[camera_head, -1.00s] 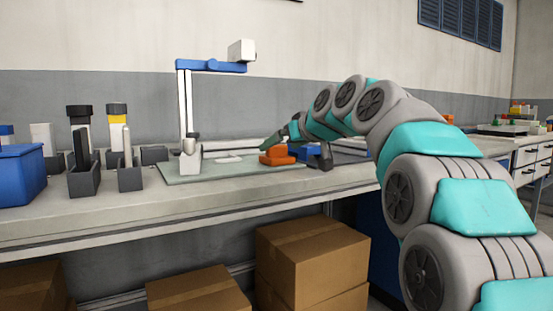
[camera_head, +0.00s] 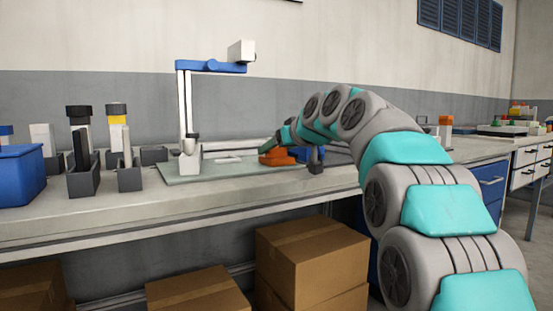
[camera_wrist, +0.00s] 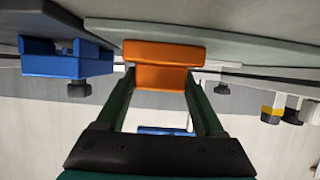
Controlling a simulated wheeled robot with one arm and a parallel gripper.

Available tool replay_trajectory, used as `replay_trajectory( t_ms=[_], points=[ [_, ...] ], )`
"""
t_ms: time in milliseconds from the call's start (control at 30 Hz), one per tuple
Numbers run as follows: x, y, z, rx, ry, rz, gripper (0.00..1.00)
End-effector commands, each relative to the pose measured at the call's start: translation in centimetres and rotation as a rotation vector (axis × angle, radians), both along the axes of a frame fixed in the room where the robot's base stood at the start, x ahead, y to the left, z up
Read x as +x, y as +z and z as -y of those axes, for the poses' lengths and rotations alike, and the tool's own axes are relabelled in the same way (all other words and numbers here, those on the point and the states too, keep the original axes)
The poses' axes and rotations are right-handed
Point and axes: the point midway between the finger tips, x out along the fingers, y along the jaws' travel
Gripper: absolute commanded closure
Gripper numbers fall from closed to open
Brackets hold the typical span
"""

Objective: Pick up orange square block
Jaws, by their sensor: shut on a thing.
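The orange square block (camera_head: 277,158) is at the right part of a pale grey-green mat (camera_head: 215,171) on the bench. In the wrist view the orange block (camera_wrist: 160,64) sits between the two green fingers of my gripper (camera_wrist: 160,78), at their tips. My gripper is shut on it. In the head view my gripper (camera_head: 271,147) reaches the block from the right and hides part of it. I cannot tell whether the block still touches the mat.
A blue part (camera_wrist: 62,59) lies close beside the block in the wrist view. A white stand with a blue arm (camera_head: 187,110) rises at the back of the mat. Dark holders with bottles (camera_head: 82,165) and a blue bin (camera_head: 20,173) stand at the left.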

Motion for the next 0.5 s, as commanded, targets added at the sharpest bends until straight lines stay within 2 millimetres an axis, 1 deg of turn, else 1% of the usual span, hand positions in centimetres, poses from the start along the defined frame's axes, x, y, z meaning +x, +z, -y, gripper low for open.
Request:
replay_trajectory(
  t_ms=[33, 367, 500],
  points=[
    [0.01, -0.03, -0.01, 0.0, 0.0, 0.0, 0.62],
    [0.01, -0.04, 0.0, -0.001, 0.0, -0.001, 0.99],
    [0.0, -0.01, 0.0, 0.0, 0.0, 0.0, 1.0]
  ],
)
